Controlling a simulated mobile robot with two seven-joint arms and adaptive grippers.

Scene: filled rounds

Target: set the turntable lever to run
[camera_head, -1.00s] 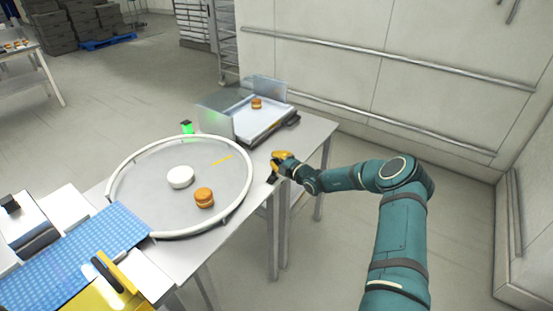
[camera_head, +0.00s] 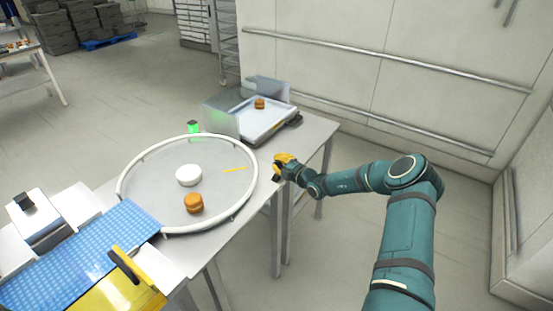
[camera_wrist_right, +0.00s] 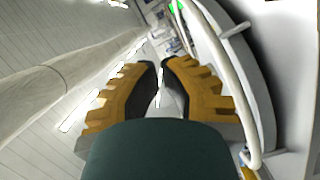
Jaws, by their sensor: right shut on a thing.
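The turntable (camera_head: 137,168) is a round grey disc with a white rim on the table at left centre. It carries a white round hub (camera_head: 189,175), a filled brown round (camera_head: 194,203) and a yellow stripe (camera_head: 235,169). My right gripper (camera_head: 280,165) is at the table edge, just right of the turntable. It is shut on the turntable lever, which its yellow fingers mostly hide. In the right wrist view, the fingers (camera_wrist_right: 160,80) are close together beside the white rim, with only a thin pale strip between them. The lever's setting cannot be read. My left gripper is out of view.
A green light (camera_head: 193,127) glows behind the turntable. A clear-walled tray station (camera_head: 265,125) with one round stands at the back. A blue mat (camera_head: 85,255) and a yellow unit (camera_head: 115,290) are at lower left. The floor right of the table is free.

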